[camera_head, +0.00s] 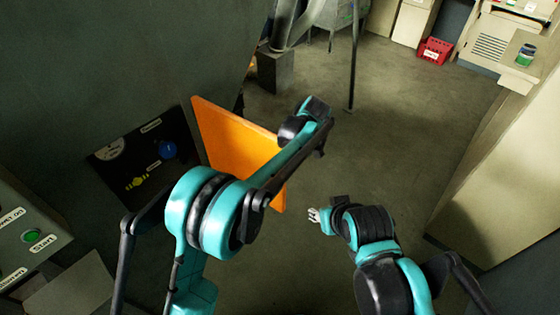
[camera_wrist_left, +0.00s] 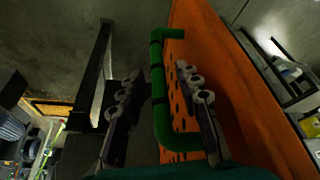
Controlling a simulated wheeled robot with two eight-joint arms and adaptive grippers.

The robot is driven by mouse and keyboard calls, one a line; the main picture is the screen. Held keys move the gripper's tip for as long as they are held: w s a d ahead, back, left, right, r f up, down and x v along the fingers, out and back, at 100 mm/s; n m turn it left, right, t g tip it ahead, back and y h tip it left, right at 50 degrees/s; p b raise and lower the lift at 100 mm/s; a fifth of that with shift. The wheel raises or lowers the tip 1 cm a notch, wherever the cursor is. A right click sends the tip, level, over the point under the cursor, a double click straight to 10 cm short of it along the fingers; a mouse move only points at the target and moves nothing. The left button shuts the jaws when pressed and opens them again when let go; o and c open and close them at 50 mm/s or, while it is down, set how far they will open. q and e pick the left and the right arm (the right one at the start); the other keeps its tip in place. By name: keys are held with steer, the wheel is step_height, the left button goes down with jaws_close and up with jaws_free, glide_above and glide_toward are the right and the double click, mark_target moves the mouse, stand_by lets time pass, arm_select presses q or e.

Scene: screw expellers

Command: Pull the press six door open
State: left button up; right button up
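The orange press door (camera_head: 222,138) stands out at an angle from the dark grey machine wall in the head view. In the left wrist view the orange door (camera_wrist_left: 225,60) fills the right of centre and carries a green bar handle (camera_wrist_left: 159,95). My left gripper (camera_wrist_left: 160,77) has its two fingers apart, one on each side of the handle; I cannot tell whether either touches it. In the head view my left forearm reaches past the door, and the fingers are mostly hidden. My right gripper (camera_head: 316,215) is low in the middle, away from the door, its fingers barely visible.
A dark panel (camera_head: 112,172) with a blue knob and a yellow valve is left of the door. A button box (camera_head: 28,240) stands at far left. A beige cabinet (camera_head: 485,185) stands at right. A red crate (camera_head: 434,51) is at the back. Open floor (camera_head: 400,110) lies between.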

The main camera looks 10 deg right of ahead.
arm_select(q)
steer(key=v, duration=1.2)
steer(key=shift+a, duration=0.1)
